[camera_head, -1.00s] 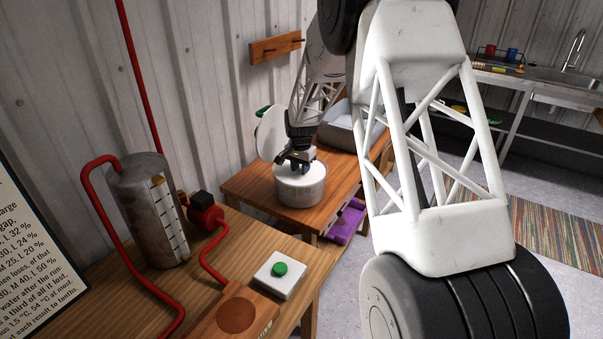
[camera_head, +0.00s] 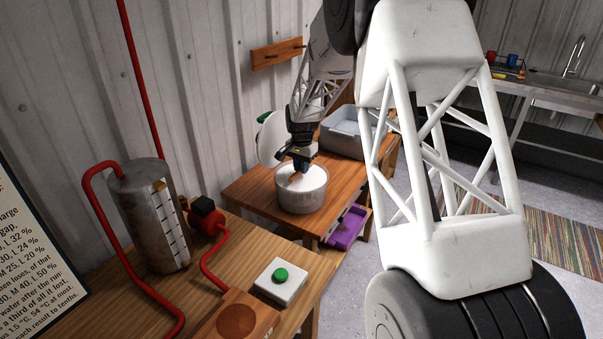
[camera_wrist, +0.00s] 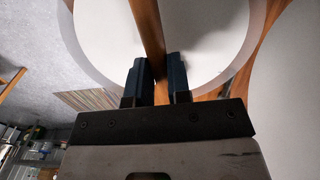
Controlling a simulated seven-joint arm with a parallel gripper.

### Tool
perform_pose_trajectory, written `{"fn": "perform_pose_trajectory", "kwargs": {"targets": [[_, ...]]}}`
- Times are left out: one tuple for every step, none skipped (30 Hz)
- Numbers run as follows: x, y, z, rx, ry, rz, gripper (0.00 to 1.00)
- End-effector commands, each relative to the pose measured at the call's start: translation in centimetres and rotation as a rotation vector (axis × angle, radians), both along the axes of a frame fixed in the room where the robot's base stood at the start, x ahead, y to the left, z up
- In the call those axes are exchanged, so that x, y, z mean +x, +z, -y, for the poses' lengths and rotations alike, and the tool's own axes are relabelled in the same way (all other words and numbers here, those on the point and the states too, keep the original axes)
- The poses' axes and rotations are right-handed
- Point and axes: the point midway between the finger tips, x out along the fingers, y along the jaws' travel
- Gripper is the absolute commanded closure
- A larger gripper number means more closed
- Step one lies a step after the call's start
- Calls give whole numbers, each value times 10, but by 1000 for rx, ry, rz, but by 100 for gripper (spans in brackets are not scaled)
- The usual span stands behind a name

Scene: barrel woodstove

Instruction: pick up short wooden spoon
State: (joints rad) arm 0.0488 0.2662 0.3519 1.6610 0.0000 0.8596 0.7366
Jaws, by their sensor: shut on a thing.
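My gripper (camera_wrist: 160,75) is shut on a wooden spoon (camera_wrist: 149,30), with one dark blue finger on each side of its handle. In the head view my gripper (camera_head: 301,168) points down over a whitish pot (camera_head: 303,198) on the wooden table. A small bit of the spoon (camera_head: 294,177) shows below the fingers at the pot's mouth. The spoon's lower end runs out of the wrist view, so I cannot tell whether it touches the pot's bottom. The pot's pale round inside (camera_wrist: 205,30) fills much of the wrist view.
A white round lid (camera_head: 270,142) with a green knob stands upright behind the pot. A grey basin (camera_head: 345,132) is at the table's back right, and a purple thing (camera_head: 347,228) is below. A metal tank (camera_head: 150,215) with red pipes and a green button box (camera_head: 280,281) are on the nearer bench.

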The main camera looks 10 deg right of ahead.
Motion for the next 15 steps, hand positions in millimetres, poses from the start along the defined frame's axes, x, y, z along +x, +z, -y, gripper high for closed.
{"fn": "perform_pose_trajectory", "kwargs": {"targets": [[-8,-2,0,0,0,-3,100],[-12,-1,-1,1,0,-4,100],[-17,-1,-1,1,0,-4,100],[-21,-1,-1,0,0,-3,100],[-26,0,-1,1,0,-2,100],[-31,0,-1,0,0,-3,100],[-36,1,-2,0,0,-3,100],[-41,1,-2,0,0,-3,100],[-47,2,-2,0,0,-3,100],[-52,3,-2,0,0,-3,100],[-57,3,-3,0,0,-3,100],[-64,4,-3,0,0,-3,100],[-68,5,-3,0,0,-3,100],[-73,4,-3,0,0,-3,100],[-80,5,-4,0,0,-3,100]]}}
